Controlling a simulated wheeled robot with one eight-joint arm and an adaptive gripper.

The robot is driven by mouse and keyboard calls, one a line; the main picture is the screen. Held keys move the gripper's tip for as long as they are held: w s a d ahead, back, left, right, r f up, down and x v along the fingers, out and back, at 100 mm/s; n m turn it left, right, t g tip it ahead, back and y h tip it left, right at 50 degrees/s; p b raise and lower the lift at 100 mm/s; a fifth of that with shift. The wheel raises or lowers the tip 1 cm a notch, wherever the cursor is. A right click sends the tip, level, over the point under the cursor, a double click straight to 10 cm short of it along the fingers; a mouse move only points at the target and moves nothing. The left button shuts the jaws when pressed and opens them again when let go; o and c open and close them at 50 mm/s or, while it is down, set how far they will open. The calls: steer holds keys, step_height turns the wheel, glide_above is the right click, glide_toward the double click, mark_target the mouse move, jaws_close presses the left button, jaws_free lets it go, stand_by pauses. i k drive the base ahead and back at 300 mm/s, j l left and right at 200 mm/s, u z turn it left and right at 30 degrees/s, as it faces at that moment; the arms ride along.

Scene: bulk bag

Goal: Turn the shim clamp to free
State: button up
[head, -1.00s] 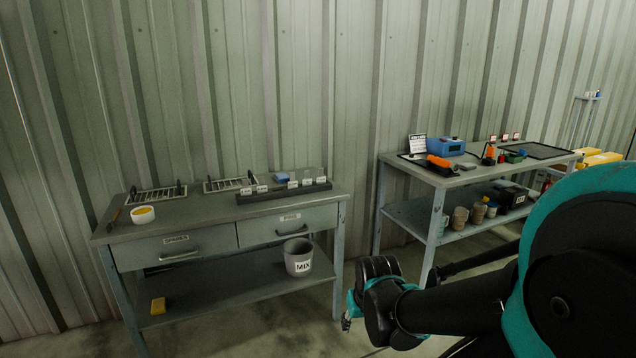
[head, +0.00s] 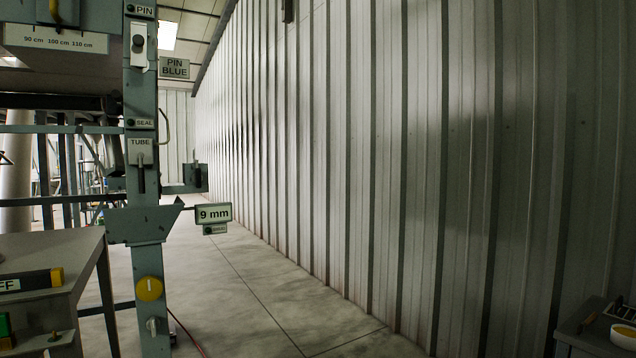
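A grey-green upright post (head: 147,262) stands at the left and carries several labelled fittings. A bracket (head: 143,224) juts from it at mid height, with a thin pointed arm reaching toward a "9 mm" sign (head: 214,213). A smaller label (head: 215,229) hangs under that sign, too small to read surely. A round yellow knob (head: 149,288) with a pale mark sits lower on the post, above a small grey lever (head: 152,326). No label that I can read says shim, so I cannot tell which part is the clamp. My gripper is not in view.
A grey table (head: 50,246) with a yellow-ended black block (head: 32,281) fills the lower left. The corrugated wall (head: 430,150) runs along the right. A workbench corner (head: 570,332) shows at the lower right. The concrete floor (head: 250,300) between is open.

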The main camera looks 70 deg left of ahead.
mark_target(197, 177)
steer(key=u, duration=3.25)
